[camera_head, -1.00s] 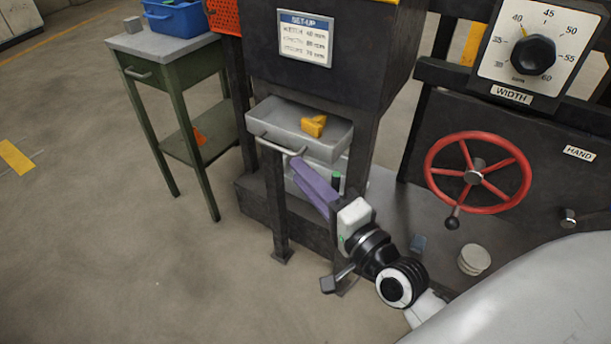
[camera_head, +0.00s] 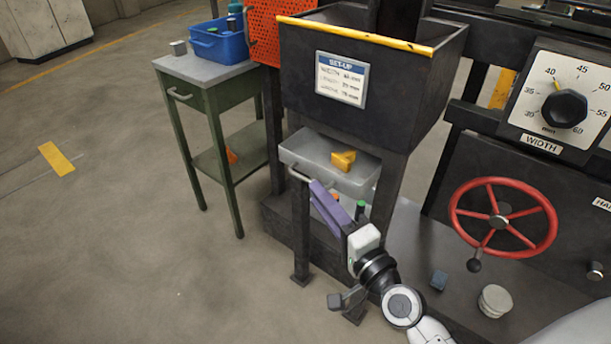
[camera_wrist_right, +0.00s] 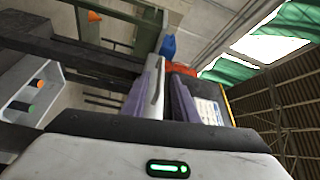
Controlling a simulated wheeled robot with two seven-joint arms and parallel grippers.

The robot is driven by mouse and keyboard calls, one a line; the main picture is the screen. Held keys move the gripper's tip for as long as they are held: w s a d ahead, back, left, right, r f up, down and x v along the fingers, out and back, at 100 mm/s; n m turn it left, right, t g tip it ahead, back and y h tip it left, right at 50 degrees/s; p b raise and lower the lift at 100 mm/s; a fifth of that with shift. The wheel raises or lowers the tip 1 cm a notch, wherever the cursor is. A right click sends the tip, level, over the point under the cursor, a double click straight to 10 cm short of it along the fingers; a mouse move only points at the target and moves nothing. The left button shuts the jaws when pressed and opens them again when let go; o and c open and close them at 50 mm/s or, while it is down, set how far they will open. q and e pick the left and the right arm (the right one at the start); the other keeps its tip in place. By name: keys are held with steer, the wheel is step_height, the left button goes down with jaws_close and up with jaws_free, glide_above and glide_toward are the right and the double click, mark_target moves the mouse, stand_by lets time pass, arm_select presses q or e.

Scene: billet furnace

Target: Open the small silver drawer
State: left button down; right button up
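The small silver drawer (camera_head: 308,152) is a shallow grey tray under the dark hopper. Its inside shows from above, and a yellow block lies in it. Its bar handle (camera_head: 297,173) runs along the front. My right gripper (camera_head: 314,184) has purple fingers that reach up to the right end of this handle. In the right wrist view the fingers stand apart (camera_wrist_right: 159,88), with the pale drawer front and handle (camera_wrist_right: 158,78) showing between them. Contact with the handle is not clear. My left gripper is not in view.
A green side table (camera_head: 207,67) with a blue bin (camera_head: 218,46) stands at left. A red handwheel (camera_head: 456,218) and a width dial (camera_head: 564,108) are at right. Push buttons (camera_head: 360,208) sit just below the drawer. The floor at left is clear.

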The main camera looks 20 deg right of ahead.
mark_target(305, 180)
steer(key=w, duration=0.7)
steer(key=shift+a+r, duration=0.25)
jaws_close()
steer(key=shift+s+f, duration=0.1)
stand_by(1.0)
